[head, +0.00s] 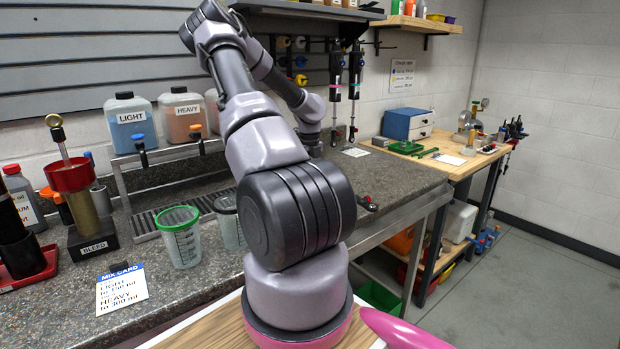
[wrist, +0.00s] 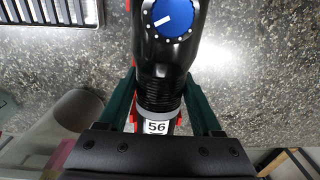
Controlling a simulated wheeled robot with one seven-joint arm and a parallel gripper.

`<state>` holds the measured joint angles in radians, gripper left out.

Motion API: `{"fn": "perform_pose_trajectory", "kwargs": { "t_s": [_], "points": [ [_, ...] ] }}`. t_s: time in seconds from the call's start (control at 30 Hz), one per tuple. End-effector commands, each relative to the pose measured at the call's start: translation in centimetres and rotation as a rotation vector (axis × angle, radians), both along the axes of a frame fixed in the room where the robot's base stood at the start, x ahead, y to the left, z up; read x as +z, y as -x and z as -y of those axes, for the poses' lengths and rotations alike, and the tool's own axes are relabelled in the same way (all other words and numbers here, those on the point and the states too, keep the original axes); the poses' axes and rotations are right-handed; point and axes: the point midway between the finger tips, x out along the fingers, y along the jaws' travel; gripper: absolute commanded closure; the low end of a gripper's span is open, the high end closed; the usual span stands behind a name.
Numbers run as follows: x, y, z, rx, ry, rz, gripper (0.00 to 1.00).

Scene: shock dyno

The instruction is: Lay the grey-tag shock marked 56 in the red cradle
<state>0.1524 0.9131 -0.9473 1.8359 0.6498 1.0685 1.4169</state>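The shock (wrist: 167,55) is black with a blue dial at its upper end in the wrist view. A grey collar and a white tag reading 56 (wrist: 157,127) show near my palm. The green fingers of my gripper (wrist: 161,85) stand along both sides of the shock's ribbed part and appear shut on it. Red edges of what looks like the red cradle (wrist: 132,118) show beside and beneath the shock. Whether the shock rests on it is unclear. In the head view my arm hides my gripper. A small red and black piece (head: 368,204) shows right of my arm.
A green-rimmed cup (head: 180,238) and a clear cup (head: 229,222) stand left of my arm, by the drip grate (head: 170,217). A BLEED stand (head: 94,238) and mix card (head: 122,288) are farther left. Two shocks (head: 355,75) hang at the back. The bench's right part is mostly clear.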

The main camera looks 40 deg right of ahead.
Motion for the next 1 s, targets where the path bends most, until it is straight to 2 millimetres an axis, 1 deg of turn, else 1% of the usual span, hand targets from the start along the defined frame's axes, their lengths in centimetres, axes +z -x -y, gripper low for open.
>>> {"fn": "perform_pose_trajectory", "kwargs": {
  "t_s": [0.03,0.07,0.1,0.3,0.43,0.57,0.8,0.9,1.0],
  "points": [
    [0.1,0.0,0.1,0.0,0.002,0.001,0.19],
    [0.1,0.0,0.1,0.0,0.002,0.001,0.07],
    [0.1,0.0,0.1,0.0,0.001,0.001,0.0],
    [-0.1,0.0,-0.1,0.001,-0.001,-0.002,0.0],
    [0.7,-0.1,0.0,0.001,0.0,0.001,0.0],
    [2.8,-0.1,0.0,0.003,0.001,0.003,0.0],
    [7.7,-0.1,0.0,0.002,0.002,0.004,0.0],
    [9.2,-0.1,0.0,0.001,0.001,0.003,0.0],
    [10.3,-0.1,0.0,0.0,0.001,0.003,0.0]
  ]
}}
